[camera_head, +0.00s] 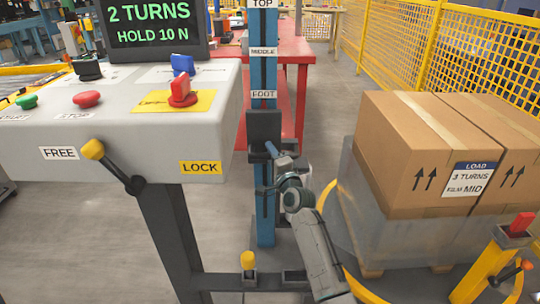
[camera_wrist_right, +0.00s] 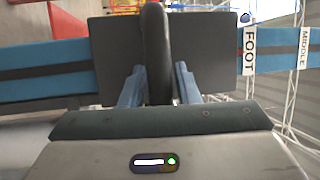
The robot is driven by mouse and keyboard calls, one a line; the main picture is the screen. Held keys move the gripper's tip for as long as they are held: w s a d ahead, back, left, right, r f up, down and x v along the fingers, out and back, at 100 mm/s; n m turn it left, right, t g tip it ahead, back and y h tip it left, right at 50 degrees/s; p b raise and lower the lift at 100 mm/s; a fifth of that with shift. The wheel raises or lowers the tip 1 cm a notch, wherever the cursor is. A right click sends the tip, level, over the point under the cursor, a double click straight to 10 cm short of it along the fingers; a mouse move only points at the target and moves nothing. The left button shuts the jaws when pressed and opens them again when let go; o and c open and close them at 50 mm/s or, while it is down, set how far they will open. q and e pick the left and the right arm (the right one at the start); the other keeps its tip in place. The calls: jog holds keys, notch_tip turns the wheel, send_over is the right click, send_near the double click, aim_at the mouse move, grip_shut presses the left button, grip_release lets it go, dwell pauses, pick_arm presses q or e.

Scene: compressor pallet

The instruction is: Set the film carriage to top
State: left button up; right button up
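The film carriage (camera_head: 264,126) is a dark block on the blue mast (camera_head: 264,72), just below the FOOT label (camera_head: 263,94). The MIDDLE label (camera_head: 263,51) and TOP label (camera_head: 262,3) are higher up. In the right wrist view the carriage (camera_wrist_right: 104,48) shows as a dark plate with an upright black handle (camera_wrist_right: 155,45). My right gripper (camera_head: 272,151) is at the carriage; in its wrist view the two blue-grey fingers (camera_wrist_right: 158,84) stand close against both sides of the handle. My left gripper is not in view.
A grey console (camera_head: 120,125) stands left, its yellow-knobbed lever (camera_head: 93,150) beside FREE, away from LOCK (camera_head: 200,168). A red switch (camera_head: 182,92) and a screen (camera_head: 150,25) are on it. Wrapped boxes (camera_head: 400,150) stand right. A yellow fence (camera_head: 450,50) runs behind.

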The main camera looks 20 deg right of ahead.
jog(key=shift+w, duration=0.3)
grip_shut()
jog(key=shift+r, duration=0.2)
